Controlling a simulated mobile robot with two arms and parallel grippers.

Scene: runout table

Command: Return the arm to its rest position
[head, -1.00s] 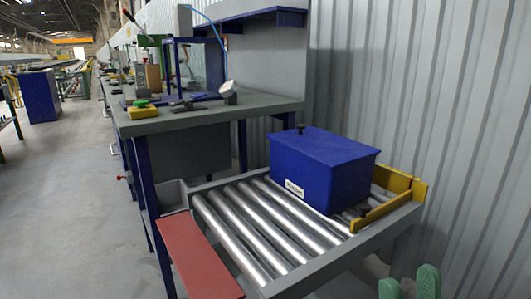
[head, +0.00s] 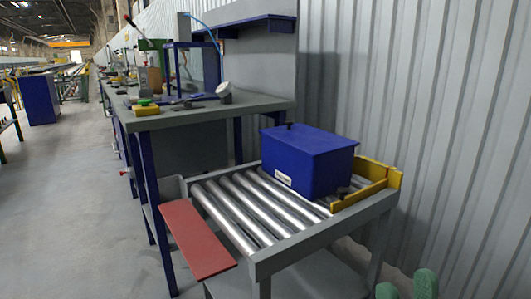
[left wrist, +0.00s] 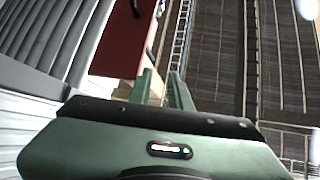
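My right gripper (head: 407,287) shows only as two green fingertips at the bottom right edge of the head view. The fingertips are apart with nothing between them, and the rest of that arm is out of frame. My left gripper is not in the head view. In the left wrist view, my left gripper (left wrist: 161,76) shows its green body and two green fingers with a narrow gap between them. Nothing is seen held in the gap.
A roller table (head: 280,258) carries a blue lidded box (head: 325,165) against a yellow end stop (head: 394,178). A red plate (head: 197,240) sits at its left. A workbench (head: 190,117) stands behind, a corrugated wall (head: 440,120) at right. The floor (head: 80,220) at left is clear.

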